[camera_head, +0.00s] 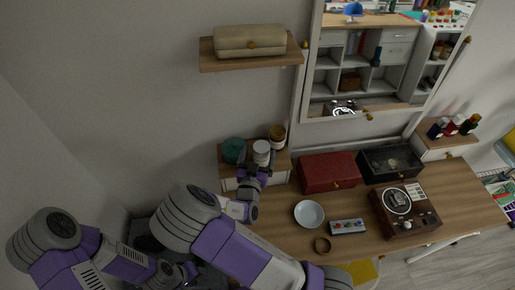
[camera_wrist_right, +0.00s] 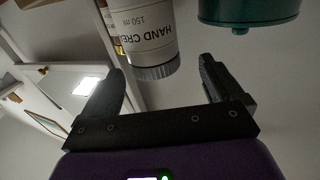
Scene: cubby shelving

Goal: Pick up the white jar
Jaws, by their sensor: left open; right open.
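The white jar (camera_head: 262,149) stands upright on a small wooden-topped box at the back left of the desk. In the right wrist view the jar (camera_wrist_right: 147,30) shows a "HAND CREAM 150 ml" label and a grey ribbed end. My right gripper (camera_head: 259,170) is just in front of the jar, overlapping its lower part in the head view. In the wrist view its open fingers (camera_wrist_right: 160,85) are either side of the jar's line, with the jar just beyond the tips; contact cannot be told. My left gripper (camera_head: 188,271) is low at the left, open and empty.
A green lidded container (camera_head: 234,150) stands close left of the jar, and a brown jar (camera_head: 277,136) close right behind it. A shelf with a beige case (camera_head: 249,40) hangs above. A red box (camera_head: 328,171) and white bowl (camera_head: 309,213) are to the right.

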